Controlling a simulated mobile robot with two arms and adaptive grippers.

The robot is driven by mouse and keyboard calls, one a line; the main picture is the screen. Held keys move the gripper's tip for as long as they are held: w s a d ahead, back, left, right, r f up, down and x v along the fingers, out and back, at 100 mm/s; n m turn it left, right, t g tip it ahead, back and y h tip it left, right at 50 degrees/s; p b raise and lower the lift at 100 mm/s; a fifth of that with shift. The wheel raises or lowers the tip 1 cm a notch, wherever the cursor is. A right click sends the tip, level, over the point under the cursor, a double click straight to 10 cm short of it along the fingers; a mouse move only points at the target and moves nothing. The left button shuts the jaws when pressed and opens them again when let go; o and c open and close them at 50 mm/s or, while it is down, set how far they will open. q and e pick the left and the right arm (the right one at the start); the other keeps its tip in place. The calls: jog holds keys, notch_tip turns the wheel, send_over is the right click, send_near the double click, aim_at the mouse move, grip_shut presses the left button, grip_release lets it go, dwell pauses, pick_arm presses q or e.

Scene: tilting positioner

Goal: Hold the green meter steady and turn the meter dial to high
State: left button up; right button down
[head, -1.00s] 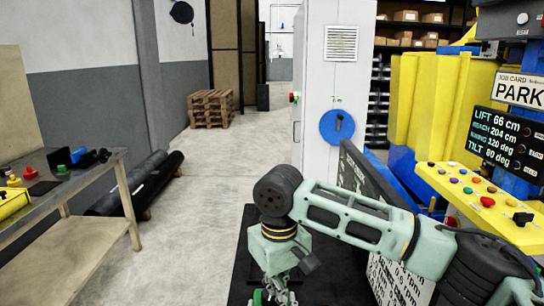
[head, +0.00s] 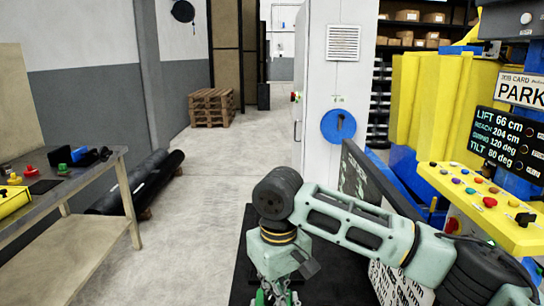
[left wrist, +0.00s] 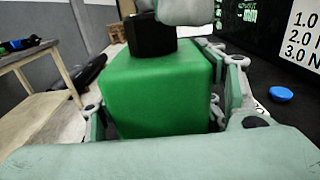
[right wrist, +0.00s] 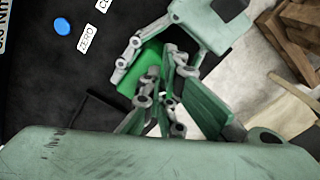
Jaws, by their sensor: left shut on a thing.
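The green meter (left wrist: 155,88) is a green block with a black dial (left wrist: 152,36) on top. My left gripper (left wrist: 165,118) is shut on the meter, with a finger on each side of it. A grey-green part of my right gripper is right over the dial in the left wrist view. In the right wrist view the meter (right wrist: 147,66) shows beyond my right gripper (right wrist: 162,88), whose fingertips are close together and hide the dial. I cannot tell whether they grip it. In the head view my right gripper is at the bottom edge, partly cut off.
A yellow control panel (head: 480,200) with buttons is at the right. A dark board (head: 355,180) stands behind my right arm. A workbench (head: 70,180) with small parts is at the left. A blue round button (left wrist: 281,94) is right of the meter. The floor between is clear.

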pick_arm(q)
jog(key=shift+w, duration=0.1)
pick_arm(e)
jog(key=shift+d+r, duration=0.2)
jog(key=shift+r, duration=2.7)
pick_arm(q)
jog(key=o, duration=1.6)
jog(key=shift+o, duration=0.2)
pick_arm(e)
jog(key=shift+w, duration=0.1)
pick_arm(q)
jog(key=shift+f, duration=0.15)
